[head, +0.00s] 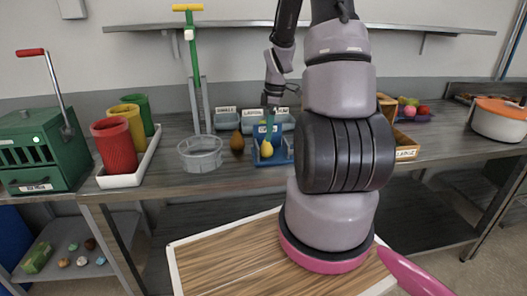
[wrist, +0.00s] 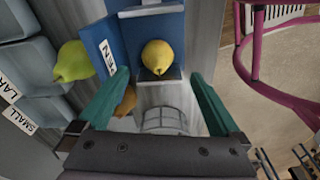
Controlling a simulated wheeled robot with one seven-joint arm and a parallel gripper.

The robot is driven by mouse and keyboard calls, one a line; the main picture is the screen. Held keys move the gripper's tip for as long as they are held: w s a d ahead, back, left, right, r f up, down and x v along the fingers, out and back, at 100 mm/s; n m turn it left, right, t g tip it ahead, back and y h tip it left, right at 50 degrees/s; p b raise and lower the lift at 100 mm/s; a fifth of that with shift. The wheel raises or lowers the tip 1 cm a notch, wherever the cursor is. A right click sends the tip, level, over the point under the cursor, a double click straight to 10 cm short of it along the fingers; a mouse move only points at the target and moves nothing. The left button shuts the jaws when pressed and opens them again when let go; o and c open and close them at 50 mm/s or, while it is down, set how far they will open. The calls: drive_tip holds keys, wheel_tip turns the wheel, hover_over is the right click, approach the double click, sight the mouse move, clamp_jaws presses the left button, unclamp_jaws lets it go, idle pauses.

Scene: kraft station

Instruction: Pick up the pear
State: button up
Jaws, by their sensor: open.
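A yellow pear (head: 266,149) sits upright on a blue stand (head: 285,154) on the counter. In the wrist view the yellow pear (wrist: 158,57) shows from above, near the midline between the two teal fingers. My gripper (head: 270,117) is open and empty, above the stand and apart from the pear. It also shows in the wrist view (wrist: 160,77), one finger on each side. A brown pear (head: 237,142) stands left of the stand; in the wrist view it (wrist: 125,101) is partly hidden by the left finger. A green-yellow pear (wrist: 72,62) lies by the grey bins.
A clear round container (head: 201,154) stands left of the brown pear. Grey labelled bins (head: 227,119) are behind. A tray (head: 128,177) of coloured cups and a green press (head: 38,150) are left.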

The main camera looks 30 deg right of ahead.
sight(266, 146)
drive_tip(key=f, duration=0.5)
drive_tip(key=w+f, duration=0.1)
drive_tip(key=f, duration=0.1)
drive_tip(key=shift+a+f, duration=0.3)
drive_tip(key=shift+a, duration=0.05)
drive_tip(key=shift+s, duration=0.1)
drive_tip(key=shift+c, duration=0.3)
clamp_jaws()
